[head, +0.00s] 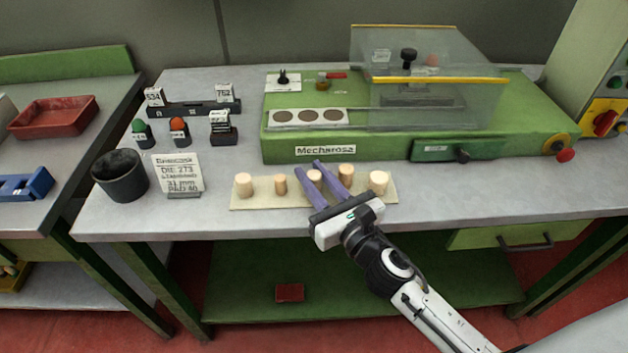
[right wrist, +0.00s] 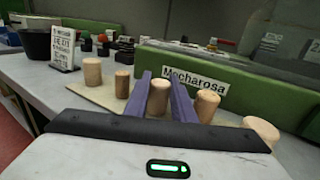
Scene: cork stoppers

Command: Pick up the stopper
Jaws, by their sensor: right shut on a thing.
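Several pale cork stoppers of different widths stand upright in a row on a flat tan board (head: 262,204). My right gripper (head: 311,167) reaches over the board from the front, its two purple fingers shut on the middle stopper (head: 314,177). In the right wrist view this stopper (right wrist: 158,99) stands upright between the fingers. I cannot tell whether it is clear of the board. To the left are a wide stopper (head: 243,185) and a thin one (head: 280,184). To the right are another stopper (head: 346,174) and a wide one (head: 378,182). My left gripper is not in view.
A green Mecharosa machine (head: 282,147) with a clear guard stands behind the board. A dark cup (head: 120,177) and a printed card (head: 178,173) reading DIE 273, 31 mm stand to the left. The grey tabletop (head: 210,215) is clear between card and board.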

